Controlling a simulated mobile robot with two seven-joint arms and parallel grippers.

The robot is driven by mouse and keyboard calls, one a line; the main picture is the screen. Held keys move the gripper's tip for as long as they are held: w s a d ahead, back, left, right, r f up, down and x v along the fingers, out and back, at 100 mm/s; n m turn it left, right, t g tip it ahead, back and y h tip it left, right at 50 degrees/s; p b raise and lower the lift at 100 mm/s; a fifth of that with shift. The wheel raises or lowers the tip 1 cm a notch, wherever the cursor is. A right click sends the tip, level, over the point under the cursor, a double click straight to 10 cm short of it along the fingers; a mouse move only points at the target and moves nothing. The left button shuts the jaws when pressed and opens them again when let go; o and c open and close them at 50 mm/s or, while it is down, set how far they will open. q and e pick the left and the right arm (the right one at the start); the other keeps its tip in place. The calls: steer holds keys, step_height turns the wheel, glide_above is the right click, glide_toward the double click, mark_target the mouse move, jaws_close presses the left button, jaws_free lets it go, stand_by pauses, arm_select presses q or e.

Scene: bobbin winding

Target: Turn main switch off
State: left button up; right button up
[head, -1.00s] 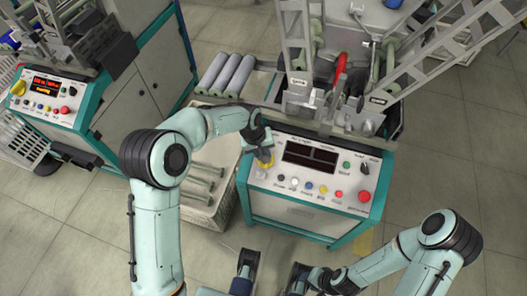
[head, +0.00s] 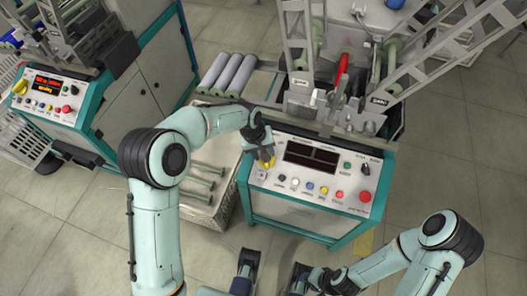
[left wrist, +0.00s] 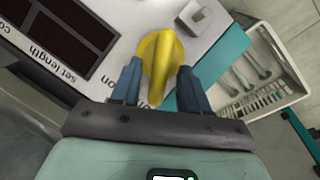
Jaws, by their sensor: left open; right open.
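The main switch is a yellow rotary knob (head: 267,163) at the left end of the control panel of the near winding machine. It also shows in the left wrist view (left wrist: 160,62), with its grip running roughly along the gripper's direction. My left gripper (left wrist: 159,85) is open, with one blue finger on each side of the knob; contact cannot be told. In the head view my left gripper (head: 262,150) partly hides the knob from above. The panel's display (head: 311,157) is dark. My right gripper (head: 273,266) is open and empty, low in front of the machine.
Beside the knob are small coloured buttons, a red button (head: 364,196) and a black selector (head: 366,169). A crate (head: 213,222) with bobbins stands left of the machine. Another machine (head: 61,96) with a lit display stands at the far left.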

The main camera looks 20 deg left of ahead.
arm_select(q)
steer(key=p+v, duration=0.2)
steer(key=v, duration=1)
steer(key=shift+r, duration=0.4)
arm_select(e)
steer(key=shift+s+r, duration=0.4)
steer(key=shift+r, duration=0.4)
arm_select(q)
steer(key=shift+s+a, duration=0.1)
steer(key=shift+s, duration=0.1)
arm_select(e)
steer(key=shift+s, duration=0.1)
